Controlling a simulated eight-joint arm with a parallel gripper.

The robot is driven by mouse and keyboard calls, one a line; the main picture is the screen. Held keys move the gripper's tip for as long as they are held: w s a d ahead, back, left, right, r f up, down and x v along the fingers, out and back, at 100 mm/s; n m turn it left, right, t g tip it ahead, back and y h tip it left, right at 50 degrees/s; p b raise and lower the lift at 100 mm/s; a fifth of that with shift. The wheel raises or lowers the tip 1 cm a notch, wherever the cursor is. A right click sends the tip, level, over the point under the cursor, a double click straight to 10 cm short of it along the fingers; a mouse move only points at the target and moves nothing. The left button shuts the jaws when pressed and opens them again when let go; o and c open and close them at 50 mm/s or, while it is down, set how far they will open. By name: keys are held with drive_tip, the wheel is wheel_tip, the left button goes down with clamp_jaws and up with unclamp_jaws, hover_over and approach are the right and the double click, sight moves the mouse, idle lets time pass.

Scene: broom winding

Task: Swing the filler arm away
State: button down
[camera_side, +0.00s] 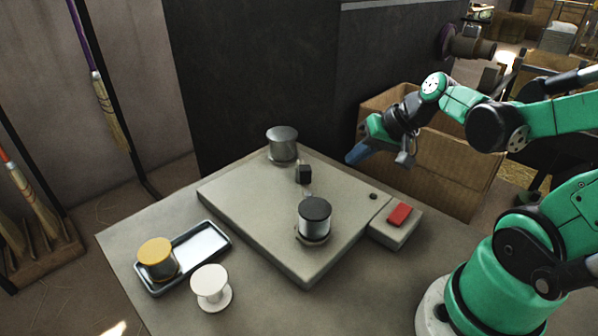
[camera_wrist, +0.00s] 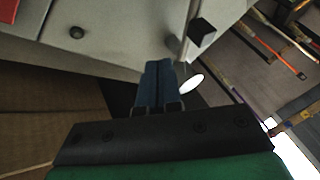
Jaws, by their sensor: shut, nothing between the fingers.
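A small black block (camera_side: 303,173) with a thin light piece in front of it stands on the grey base plate (camera_side: 255,195), between a grey cylinder (camera_side: 283,146) and a black-topped spool (camera_side: 314,215). I take the block for the filler arm's handle, but the arm itself is hard to make out. The black block (camera_wrist: 202,32) also shows in the wrist view, beside a short grey post. My gripper (camera_side: 350,160) is raised in the air to the right of the block and apart from it. Its blue fingers (camera_wrist: 158,66) are together and empty.
A red button (camera_side: 400,214) sits on a small box at the plate's right. A tray (camera_side: 213,228) with a yellow-topped spool (camera_side: 157,256) and a white spool (camera_side: 211,285) are at the front left. A cardboard box (camera_side: 450,165) stands behind my gripper.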

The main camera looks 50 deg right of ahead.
sight(301, 169)
drive_tip(key=x, duration=0.2)
drive_tip(key=shift+w+a+f, duration=0.1)
drive_tip(key=shift+w+f, duration=0.15)
drive_tip(key=shift+f, duration=0.05)
drive_tip(key=shift+w+a+f, duration=0.1)
drive_tip(key=shift+w+a, duration=0.9)
drive_tip(key=shift+a, duration=0.2)
drive_tip(key=shift+w+a, duration=0.3)
drive_tip(key=shift+a, duration=0.05)
drive_tip(key=shift+w+a+m+h, duration=0.15)
drive_tip(key=shift+a+m+h, duration=0.25)
drive_tip(key=shift+m, duration=0.1)
drive_tip(key=shift+w+a+m+h, duration=0.35)
drive_tip(key=shift+a+m+h, duration=0.45)
drive_tip(key=shift+m, duration=0.4)
drive_tip(key=w+a+m+h, duration=0.1)
drive_tip(key=m, duration=0.1)
drive_tip(key=shift+w+a+m, duration=0.1)
drive_tip(key=shift+a+m, duration=0.1)
drive_tip(key=shift+m, duration=0.1)
drive_tip(key=shift+w+a, duration=0.35)
drive_tip(key=shift+w, duration=0.2)
drive_tip(key=shift+w+a, duration=0.35)
drive_tip(key=shift+w, duration=0.2)
drive_tip(key=shift+w+a, duration=0.1)
drive_tip(key=shift+w, duration=0.05)
